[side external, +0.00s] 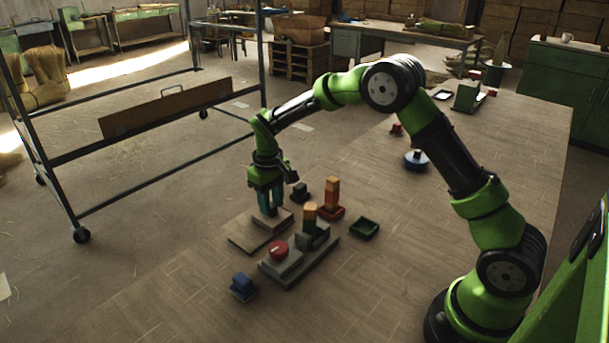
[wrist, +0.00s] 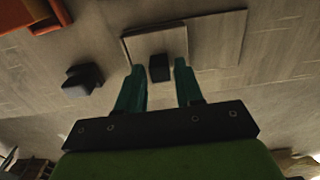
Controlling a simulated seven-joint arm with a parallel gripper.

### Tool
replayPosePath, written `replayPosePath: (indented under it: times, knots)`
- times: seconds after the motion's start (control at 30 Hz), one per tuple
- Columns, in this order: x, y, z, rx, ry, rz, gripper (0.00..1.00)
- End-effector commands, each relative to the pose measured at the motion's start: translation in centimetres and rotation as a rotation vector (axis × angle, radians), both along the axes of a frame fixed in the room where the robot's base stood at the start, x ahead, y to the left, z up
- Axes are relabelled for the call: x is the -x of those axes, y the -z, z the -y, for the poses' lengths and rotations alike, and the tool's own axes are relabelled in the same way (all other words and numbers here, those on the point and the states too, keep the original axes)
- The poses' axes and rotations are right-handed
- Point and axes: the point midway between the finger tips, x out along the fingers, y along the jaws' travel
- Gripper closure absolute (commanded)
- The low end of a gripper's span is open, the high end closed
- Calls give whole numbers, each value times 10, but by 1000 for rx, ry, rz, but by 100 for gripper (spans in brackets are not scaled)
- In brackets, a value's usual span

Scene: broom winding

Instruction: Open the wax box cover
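A low, pale, box-like block, apparently the wax box with its cover (side external: 285,219), stands on a flat board (side external: 243,241) under my gripper. In the wrist view its pale top (wrist: 160,42) shows, with a small dark knob (wrist: 159,68) at its near edge. My gripper (side external: 270,208) points down over the box. In the wrist view its two teal fingers (wrist: 158,68) are apart, one on each side of the knob, with a gap on both sides. I cannot tell how far the fingertips reach down around the knob. The box's inside is hidden.
A grey fixture with a red knob (side external: 278,250) stands in front of the box.

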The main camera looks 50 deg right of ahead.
Motion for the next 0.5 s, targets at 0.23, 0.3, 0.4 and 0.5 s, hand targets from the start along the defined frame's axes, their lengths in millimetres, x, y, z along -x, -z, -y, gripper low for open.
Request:
replayPosePath:
  times: [0.23, 0.3, 0.4, 0.5]
  knots:
    - [0, -1, 0, 0, 0, 0, 100]
    - [0, -1, 0, 0, 0, 0, 100]
    - [0, -1, 0, 0, 0, 1, 100]
    - [0, -1, -2, 0, -1, 1, 100]
